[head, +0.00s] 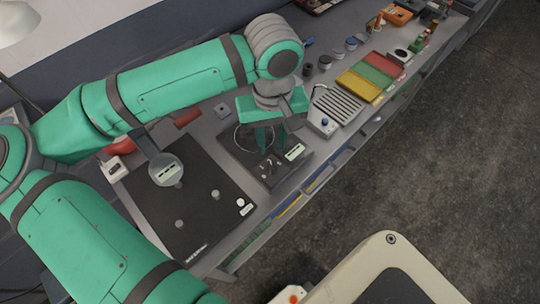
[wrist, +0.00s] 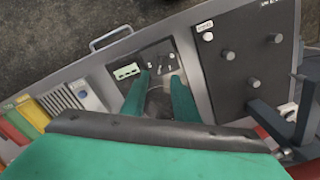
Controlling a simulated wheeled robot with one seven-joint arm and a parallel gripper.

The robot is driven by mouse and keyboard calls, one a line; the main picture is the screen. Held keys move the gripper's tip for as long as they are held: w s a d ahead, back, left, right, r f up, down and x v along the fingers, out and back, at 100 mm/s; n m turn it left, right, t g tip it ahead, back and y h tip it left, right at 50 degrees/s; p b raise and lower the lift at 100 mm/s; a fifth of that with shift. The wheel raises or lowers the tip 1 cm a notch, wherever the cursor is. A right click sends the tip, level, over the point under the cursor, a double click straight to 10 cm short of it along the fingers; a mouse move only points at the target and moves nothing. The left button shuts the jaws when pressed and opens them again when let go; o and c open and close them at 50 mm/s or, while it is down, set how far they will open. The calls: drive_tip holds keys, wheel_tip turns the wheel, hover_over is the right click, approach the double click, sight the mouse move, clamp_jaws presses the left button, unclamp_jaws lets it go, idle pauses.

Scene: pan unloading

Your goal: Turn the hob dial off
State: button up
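The hob (head: 233,150) is a dark, flat unit on the bench with a ring outline on its top. Its front strip carries a small dark dial with white marks (head: 269,167) and a pale green display (head: 295,152). In the wrist view the display (wrist: 126,71) and the dial area (wrist: 167,68) lie just beyond my fingertips. My gripper (head: 271,150) points down over the hob, behind the dial strip. Its two green fingers are apart in the wrist view (wrist: 158,80), with nothing visibly held. The dial's exact setting is too small to read.
A black board with several grey pegs (head: 190,225) lies left of the hob, with a round grey object (head: 166,171) over it. A ribbed grey unit with a blue knob (head: 338,108) and coloured trays (head: 372,77) stand to the right. Open floor lies in front.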

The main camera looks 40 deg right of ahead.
sight(272, 165)
drive_tip(key=f, duration=0.8)
drive_tip(key=shift+s+a, duration=0.25)
drive_tip(key=shift+s, duration=0.05)
drive_tip(key=shift+w+d+f, duration=0.1)
drive_tip(key=shift+f, duration=0.35)
drive_tip(key=shift+w, duration=0.1)
drive_tip(key=c, duration=0.4)
clamp_jaws()
drive_tip(key=shift+d, duration=0.15)
